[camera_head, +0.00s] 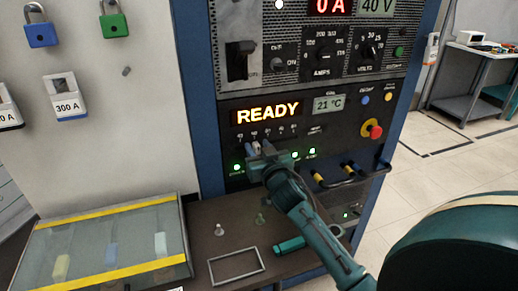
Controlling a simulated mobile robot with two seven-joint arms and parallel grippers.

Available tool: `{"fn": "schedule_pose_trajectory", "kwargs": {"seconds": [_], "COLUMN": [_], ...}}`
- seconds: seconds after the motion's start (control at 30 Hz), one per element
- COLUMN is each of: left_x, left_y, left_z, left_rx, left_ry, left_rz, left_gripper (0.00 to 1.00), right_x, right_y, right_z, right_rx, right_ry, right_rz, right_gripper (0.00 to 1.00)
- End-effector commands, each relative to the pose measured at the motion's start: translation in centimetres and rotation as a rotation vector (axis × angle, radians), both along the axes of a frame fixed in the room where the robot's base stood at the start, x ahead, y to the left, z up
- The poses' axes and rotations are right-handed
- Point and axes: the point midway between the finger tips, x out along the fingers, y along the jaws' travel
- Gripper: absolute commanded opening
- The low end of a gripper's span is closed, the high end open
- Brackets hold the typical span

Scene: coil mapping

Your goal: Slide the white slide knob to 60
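The control panel (340,110) on the rack shows a lit READY sign with a row of small scale labels below it, too small to read surely. My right gripper (263,153) reaches up from the lower right to the slot area under those labels. A small whitish piece (256,147), likely the white slide knob, shows at its fingertips, with a blue-grey piece close on its left. The gripper hides most of the slider area. I cannot tell whether the fingers are closed on the knob or only beside it. My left gripper is not in view.
A brown shelf (205,248) below holds an empty frame (236,267) and small pegs. A glass-topped case (60,228) stands left. Padlocks (40,36) hang on the wall.

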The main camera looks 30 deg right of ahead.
Motion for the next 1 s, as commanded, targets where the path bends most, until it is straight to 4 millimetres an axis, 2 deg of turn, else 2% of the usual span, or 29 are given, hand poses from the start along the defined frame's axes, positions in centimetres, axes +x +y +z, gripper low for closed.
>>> {"fn": "schedule_pose_trajectory", "kwargs": {"seconds": [0.07,0.5,0.87,1.0], "left_x": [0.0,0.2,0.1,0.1], "left_y": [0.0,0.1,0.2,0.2], "left_z": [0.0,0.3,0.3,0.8], "left_rx": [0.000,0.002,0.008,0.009], "left_ry": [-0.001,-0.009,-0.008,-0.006], "left_rz": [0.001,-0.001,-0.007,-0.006], "left_gripper": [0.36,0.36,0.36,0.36], "right_x": [0.0,0.0,0.0,-0.4], "right_y": [0.0,0.0,0.0,-1.3], "right_z": [0.0,0.0,0.0,0.1], "right_rx": [0.000,0.001,0.001,-0.001], "right_ry": [0.000,0.000,0.001,0.003], "right_rz": [0.000,0.000,0.000,0.000], "right_gripper": [0.36,0.00,0.00,0.00]}}
